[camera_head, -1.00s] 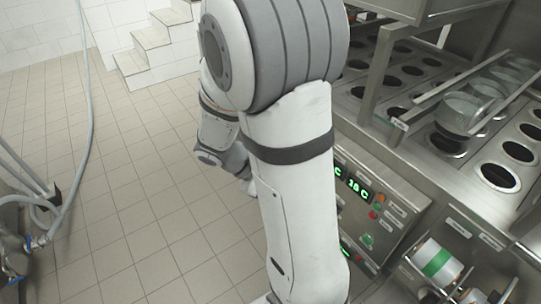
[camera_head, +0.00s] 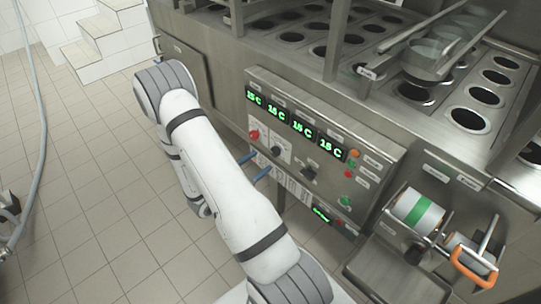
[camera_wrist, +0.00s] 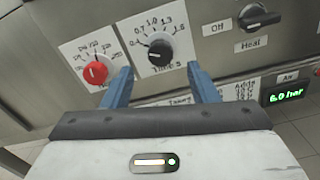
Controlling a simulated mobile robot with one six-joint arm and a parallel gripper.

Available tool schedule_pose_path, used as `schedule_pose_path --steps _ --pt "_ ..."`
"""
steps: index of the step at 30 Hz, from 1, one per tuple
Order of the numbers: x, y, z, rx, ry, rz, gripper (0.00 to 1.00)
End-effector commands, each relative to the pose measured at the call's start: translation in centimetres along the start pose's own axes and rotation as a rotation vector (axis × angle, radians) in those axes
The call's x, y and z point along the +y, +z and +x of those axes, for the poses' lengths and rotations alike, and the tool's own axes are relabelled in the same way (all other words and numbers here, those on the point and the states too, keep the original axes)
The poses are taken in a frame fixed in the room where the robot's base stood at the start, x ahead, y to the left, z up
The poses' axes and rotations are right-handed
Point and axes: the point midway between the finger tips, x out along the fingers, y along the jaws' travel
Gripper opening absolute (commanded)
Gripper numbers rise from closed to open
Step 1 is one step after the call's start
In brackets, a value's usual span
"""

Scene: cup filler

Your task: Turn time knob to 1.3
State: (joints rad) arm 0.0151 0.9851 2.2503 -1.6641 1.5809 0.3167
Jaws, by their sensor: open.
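The time knob (camera_wrist: 160,52) is a black round knob on a white dial plate in the wrist view, with numbers from 0.4 to 1.6 around it. Its light mark appears to point left, near the 0.4 end; the exact reading is hard to tell. My gripper (camera_wrist: 160,68) is open, with one blue finger below left of the knob and the other below right. Neither finger visibly touches it. In the head view my gripper (camera_head: 256,165) is at the front of the control panel (camera_head: 330,165).
A red knob (camera_wrist: 95,73) with its own dial sits close left of the time knob. A black Off/Heat switch (camera_wrist: 258,17) is to the right. A green pressure display (camera_wrist: 287,95) is lower right. Tiled floor (camera_head: 100,200) lies free left of the machine.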

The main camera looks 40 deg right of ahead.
Motion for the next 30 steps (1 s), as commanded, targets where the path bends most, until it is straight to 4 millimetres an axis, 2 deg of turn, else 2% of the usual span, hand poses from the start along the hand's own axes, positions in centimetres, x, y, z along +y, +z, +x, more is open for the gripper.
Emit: schedule_pose_path --steps 6,12,23,30 --pt "-0.1 0.1 3.5 -0.001 -0.007 0.001 0.54" --pt "-0.1 0.1 5.7 0.0 -0.005 0.001 0.54" --pt "0.0 0.1 6.3 0.001 -0.002 0.001 0.54" --pt "0.0 0.1 6.2 0.001 -0.001 0.001 0.36"
